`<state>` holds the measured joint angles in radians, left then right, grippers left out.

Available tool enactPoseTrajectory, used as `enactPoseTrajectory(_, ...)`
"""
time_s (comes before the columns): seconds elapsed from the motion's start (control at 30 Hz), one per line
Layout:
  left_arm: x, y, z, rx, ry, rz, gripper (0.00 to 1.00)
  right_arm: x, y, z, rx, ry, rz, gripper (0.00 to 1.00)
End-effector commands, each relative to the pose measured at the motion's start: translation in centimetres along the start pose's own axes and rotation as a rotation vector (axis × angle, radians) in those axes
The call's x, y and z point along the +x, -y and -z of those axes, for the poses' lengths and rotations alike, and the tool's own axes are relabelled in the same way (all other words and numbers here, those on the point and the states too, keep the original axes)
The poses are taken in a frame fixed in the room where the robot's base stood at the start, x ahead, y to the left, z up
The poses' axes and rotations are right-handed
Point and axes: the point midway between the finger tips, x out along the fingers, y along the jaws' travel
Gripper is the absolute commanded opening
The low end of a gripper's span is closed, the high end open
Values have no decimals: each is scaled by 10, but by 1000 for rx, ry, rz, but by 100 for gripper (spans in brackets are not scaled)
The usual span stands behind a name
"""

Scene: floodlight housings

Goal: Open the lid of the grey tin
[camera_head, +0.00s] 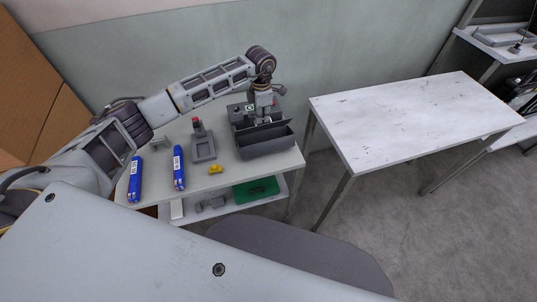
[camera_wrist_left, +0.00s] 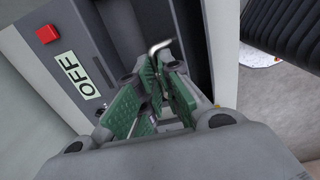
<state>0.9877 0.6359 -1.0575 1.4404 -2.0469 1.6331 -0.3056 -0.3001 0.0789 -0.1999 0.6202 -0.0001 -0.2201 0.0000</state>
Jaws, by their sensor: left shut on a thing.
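The grey tin (camera_head: 268,148) is a dark grey box at the back right of the workbench. A dark panel, which looks like its lid, stands tilted along its top. My left gripper (camera_head: 263,117) points down at the tin's top from behind. In the left wrist view, the green-padded fingers of the left gripper (camera_wrist_left: 155,88) are closed at a bent silver handle (camera_wrist_left: 161,45). The exact grip is partly hidden by the fingers. The tin's grey walls show around them. My right gripper is not in view.
The workbench (camera_head: 230,180) also holds blue packs (camera_head: 179,168), a grey stand (camera_head: 203,145) and a small yellow part (camera_head: 215,169). An OFF label (camera_wrist_left: 79,75) and a red button (camera_wrist_left: 47,34) are beside the fingers. An empty white table (camera_head: 400,120) stands at right.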

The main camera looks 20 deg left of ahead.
Motion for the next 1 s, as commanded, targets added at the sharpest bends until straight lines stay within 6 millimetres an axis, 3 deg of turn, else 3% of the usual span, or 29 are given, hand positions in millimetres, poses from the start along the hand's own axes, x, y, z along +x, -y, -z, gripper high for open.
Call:
enactPoseTrajectory(0.03, 8, 0, 3, 1, -10, 3, 0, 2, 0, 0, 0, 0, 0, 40)
enactPoseTrajectory(0.57, 11, -2, 4, 5, -14, 7, 0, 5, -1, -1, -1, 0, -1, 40)
enactPoseTrajectory(0.6, 11, -2, 4, 5, -14, 8, 11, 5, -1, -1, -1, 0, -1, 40)
enactPoseTrajectory(0.63, 11, -2, 4, 5, -13, 7, 15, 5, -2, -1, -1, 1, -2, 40)
enactPoseTrajectory(1.0, 6, -3, 2, 4, -7, 4, 16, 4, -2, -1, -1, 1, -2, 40)
